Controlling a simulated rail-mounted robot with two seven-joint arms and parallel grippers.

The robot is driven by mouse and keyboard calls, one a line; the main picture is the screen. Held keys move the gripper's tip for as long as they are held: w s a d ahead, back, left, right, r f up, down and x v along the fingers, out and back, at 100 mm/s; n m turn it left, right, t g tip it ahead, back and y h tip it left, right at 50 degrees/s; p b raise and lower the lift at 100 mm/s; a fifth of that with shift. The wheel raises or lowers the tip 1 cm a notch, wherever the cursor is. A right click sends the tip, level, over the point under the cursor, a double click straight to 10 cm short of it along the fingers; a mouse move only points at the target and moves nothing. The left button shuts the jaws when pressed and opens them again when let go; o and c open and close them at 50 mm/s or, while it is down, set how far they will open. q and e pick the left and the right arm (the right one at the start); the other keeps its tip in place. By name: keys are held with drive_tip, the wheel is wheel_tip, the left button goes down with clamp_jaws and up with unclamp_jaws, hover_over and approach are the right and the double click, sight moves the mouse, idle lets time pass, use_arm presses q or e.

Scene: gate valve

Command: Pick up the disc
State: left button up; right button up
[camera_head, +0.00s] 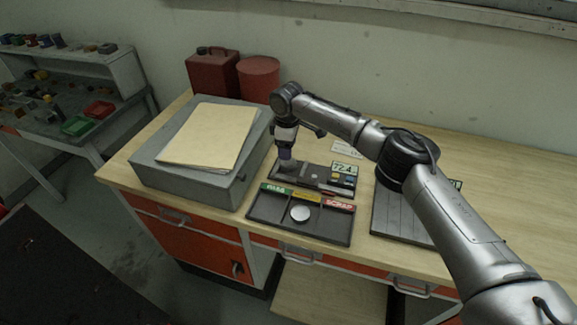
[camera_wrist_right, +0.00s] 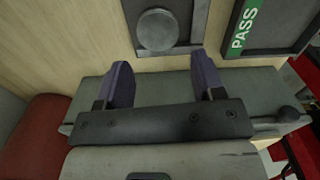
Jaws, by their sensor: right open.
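A pale round disc (camera_head: 300,213) lies flat in the middle part of the dark sorting tray (camera_head: 262,207), below its yellow label, between PASS and SCRAP. My right gripper (camera_head: 286,161) points down over the left end of the dark device with the 72.4 display (camera_head: 343,168), behind the tray and apart from the pale disc. In the right wrist view, my right gripper (camera_wrist_right: 163,75) is open and empty. Beyond its fingers a grey round piece (camera_wrist_right: 157,30) sits on a dark plate; I cannot tell whether it is a loose disc or part of the device. My left gripper is out of view.
A grey box (camera_head: 185,180) with a folder (camera_head: 210,135) on top stands left of the tray. A red can (camera_head: 213,75) and red cylinder (camera_head: 258,77) stand behind it. A dark ribbed mat (camera_head: 393,215) lies to the right, partly under my right arm.

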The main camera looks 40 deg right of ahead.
sight(288, 162)
drive_tip(key=shift+s+d+f+b, duration=0.1)
drive_tip(key=shift+f+b, duration=0.2)
drive_tip(key=shift+f, duration=1.4)
drive_tip(key=shift+d+f+b, duration=0.1)
drive_tip(key=shift+f+b, duration=0.15)
drive_tip(key=shift+f, duration=1.4)
drive_tip(key=c, duration=0.7)
drive_tip(key=shift+r, duration=0.1)
drive_tip(key=shift+c, duration=0.8)
drive_tip(key=shift+r, duration=0.1)
